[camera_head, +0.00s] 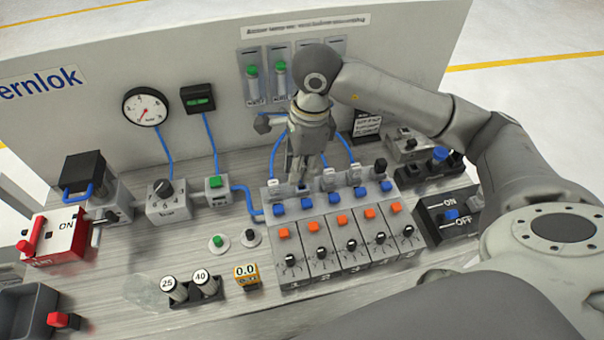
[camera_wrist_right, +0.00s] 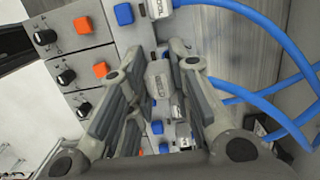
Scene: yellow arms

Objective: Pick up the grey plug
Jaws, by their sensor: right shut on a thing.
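My right gripper (camera_head: 304,178) reaches down to the back of the grey switch block (camera_head: 375,250), at its second module from the left. In the right wrist view, its fingers (camera_wrist_right: 158,105) stand on both sides of a grey plug (camera_wrist_right: 160,80) and are shut on it. The fingers mostly hide this plug in the head view. Whether it is still seated in its socket I cannot tell. Other light plugs with blue hoses stand along the same row, one (camera_head: 329,178) just right of the gripper. My left gripper is not in view.
Blue hoses (camera_wrist_right: 262,25) curve close to the gripper. A gauge (camera_head: 145,107) and green-topped tubes (camera_head: 252,83) are on the back panel. A dial box (camera_head: 168,198), a red switch box (camera_head: 58,235) and a black ON/OFF box (camera_head: 446,215) flank the block.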

